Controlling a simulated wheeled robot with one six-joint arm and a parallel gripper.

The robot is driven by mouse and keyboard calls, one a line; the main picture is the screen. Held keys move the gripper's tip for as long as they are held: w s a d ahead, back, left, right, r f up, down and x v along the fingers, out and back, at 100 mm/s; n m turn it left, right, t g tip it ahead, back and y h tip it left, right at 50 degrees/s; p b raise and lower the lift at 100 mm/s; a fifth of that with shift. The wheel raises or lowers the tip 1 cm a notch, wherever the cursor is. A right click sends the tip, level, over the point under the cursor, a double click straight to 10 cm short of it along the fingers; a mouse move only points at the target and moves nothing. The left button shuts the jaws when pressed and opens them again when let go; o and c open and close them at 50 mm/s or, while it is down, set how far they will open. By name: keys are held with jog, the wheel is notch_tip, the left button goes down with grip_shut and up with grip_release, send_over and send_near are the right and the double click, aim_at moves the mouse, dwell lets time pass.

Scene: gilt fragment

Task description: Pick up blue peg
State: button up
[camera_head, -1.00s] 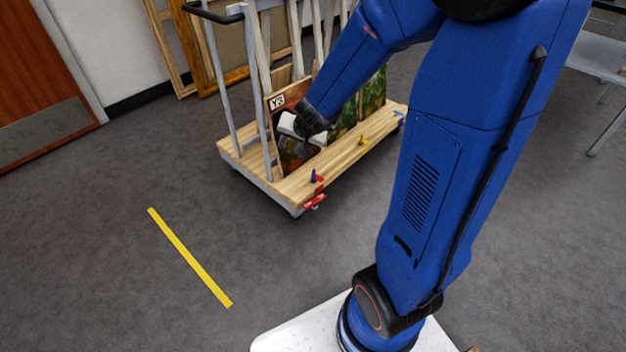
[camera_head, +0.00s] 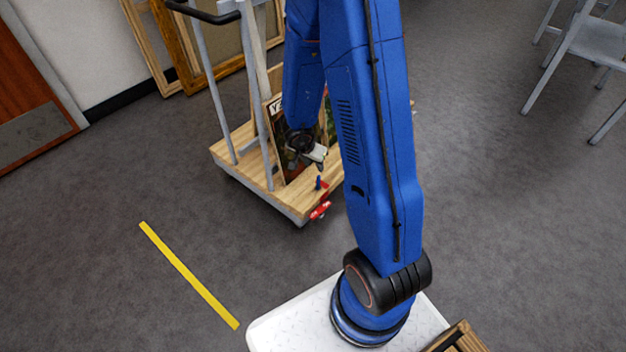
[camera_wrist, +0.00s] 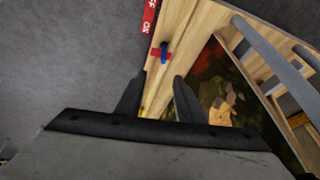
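The blue peg (camera_head: 318,183) stands at the near end of the wooden cart deck (camera_head: 235,150), by a red mark. In the wrist view the blue peg (camera_wrist: 164,52) shows beyond the fingertips, on the red mark (camera_wrist: 156,55) on the deck. My gripper (camera_head: 318,162) is above the deck, just above the peg in the head view. In the wrist view my gripper (camera_wrist: 160,82) has its two dark fingers apart, with nothing between them but deck seen behind. The peg is apart from the fingers.
A painting (camera_wrist: 225,95) leans on the cart beside the deck strip, near grey metal posts (camera_head: 256,110). A red tag (camera_head: 320,210) hangs at the cart's near edge. A yellow floor line (camera_head: 188,275) lies left.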

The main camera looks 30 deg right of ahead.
aim_at(318, 178)
jog(key=shift+w+a+x, duration=0.1)
jog(key=shift+a+x, duration=0.05)
jog(key=shift+x, duration=2.7)
jog(key=shift+w+a+x, duration=0.1)
jog(key=shift+a+x, duration=0.05)
jog(key=shift+x, duration=2.75)
jog(key=shift+w+a+x, duration=0.1)
jog(key=shift+x, duration=2.75)
jog(key=shift+f, duration=0.1)
grip_shut()
